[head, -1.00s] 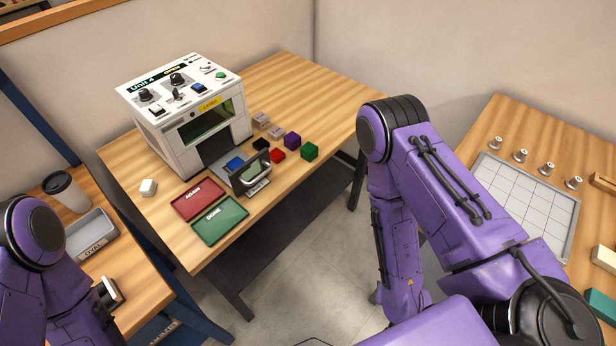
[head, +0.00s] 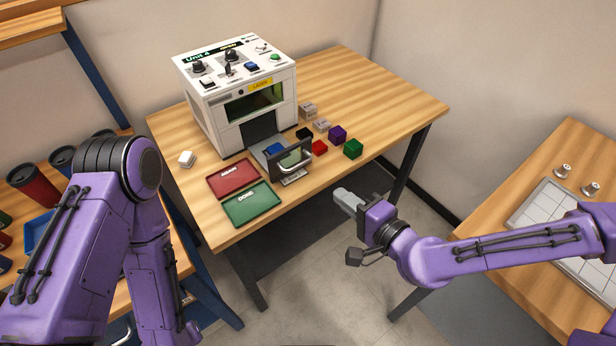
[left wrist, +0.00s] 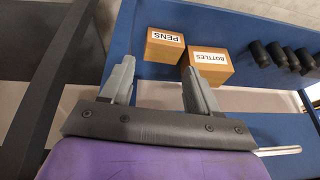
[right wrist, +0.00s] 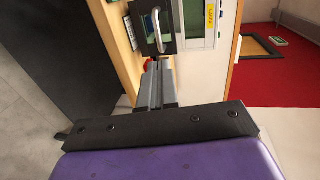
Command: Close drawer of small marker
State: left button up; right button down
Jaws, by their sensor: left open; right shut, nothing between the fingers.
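The small marker (head: 240,95) is a white box marked "Unit 4" on the wooden table. Its drawer (head: 290,158) sticks out at the front, with a dark front plate and a pale handle; a blue block (head: 274,149) lies in it. In the right wrist view the drawer handle (right wrist: 155,32) is ahead of the fingers. My right gripper (head: 346,198) is shut and empty, off the table's front edge, to the right of and nearer than the drawer, not touching it. My left gripper (left wrist: 158,85) is open and empty in the left wrist view; the head view hides it.
A red tray (head: 233,178) and a green tray (head: 251,204) lie left of the drawer. Several small blocks, among them a green one (head: 353,149), lie to its right. A side table (head: 500,244) stands at right. Boxes (left wrist: 165,48) show in the left wrist view.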

aim_at(300, 166)
pick_arm(q)
notch_tip(300, 166, down, 6)
jog(key=b, duration=0.4)
jog(key=shift+f+b, duration=0.2)
jog(key=shift+b, duration=0.15)
pick_arm(e)
jog(key=x, duration=1.2)
jog(key=shift+w+a+f, duration=0.25)
jog(key=shift+w, duration=0.05)
pick_arm(q)
jog(key=shift+a, duration=0.1)
pick_arm(e)
jog(key=shift+w, duration=0.15)
